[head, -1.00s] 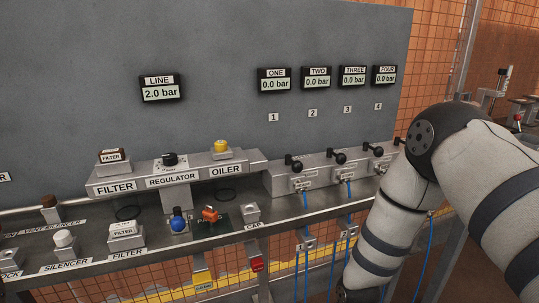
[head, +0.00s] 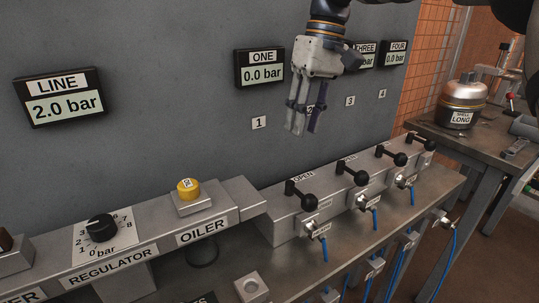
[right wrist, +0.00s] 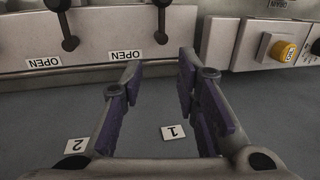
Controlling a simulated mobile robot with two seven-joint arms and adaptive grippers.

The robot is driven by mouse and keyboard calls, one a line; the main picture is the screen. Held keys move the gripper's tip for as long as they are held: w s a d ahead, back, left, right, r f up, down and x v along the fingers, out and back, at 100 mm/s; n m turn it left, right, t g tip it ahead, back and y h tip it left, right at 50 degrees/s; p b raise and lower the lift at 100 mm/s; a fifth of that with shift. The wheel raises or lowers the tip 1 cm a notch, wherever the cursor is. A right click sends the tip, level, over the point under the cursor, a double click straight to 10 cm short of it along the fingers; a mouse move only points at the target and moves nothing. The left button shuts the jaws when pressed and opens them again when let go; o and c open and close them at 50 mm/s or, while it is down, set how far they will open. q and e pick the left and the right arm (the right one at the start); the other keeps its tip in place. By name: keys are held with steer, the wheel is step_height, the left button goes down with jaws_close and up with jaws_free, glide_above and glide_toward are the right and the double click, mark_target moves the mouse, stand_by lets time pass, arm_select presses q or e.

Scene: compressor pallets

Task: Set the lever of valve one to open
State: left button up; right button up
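The valve one lever (head: 298,193) is black with a ball knob, first in the row on the valve block (head: 282,226). Its knob points away from the panel, toward the front right, and the OPEN label (head: 303,176) is behind it. In the right wrist view the lever (right wrist: 161,24) is at the top, upside down, beside an OPEN label (right wrist: 125,55). My right gripper (head: 305,125) points down in front of the panel, above the levers and touching none. Its fingers (right wrist: 158,72) are apart and empty. My left gripper is not in view.
Other black levers (head: 351,173) stand close to the right on the same block. The ONE display (head: 260,69) reads 0.0 bar and the LINE display (head: 60,96) 2.0 bar. The oiler (head: 190,189) and regulator knob (head: 101,228) are at left. Blue hoses (head: 324,248) hang in front.

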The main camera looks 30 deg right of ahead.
mark_target(294, 187)
steer(key=f, duration=0.3)
steer(key=s+a+f, duration=0.1)
steer(key=f, duration=0.3)
steer(key=a+f, duration=0.1)
steer(key=f, duration=0.3)
steer(key=shift+s+a+f, duration=0.15)
steer(key=shift+s+a, duration=0.05)
steer(key=shift+s, duration=0.2)
jaws_close()
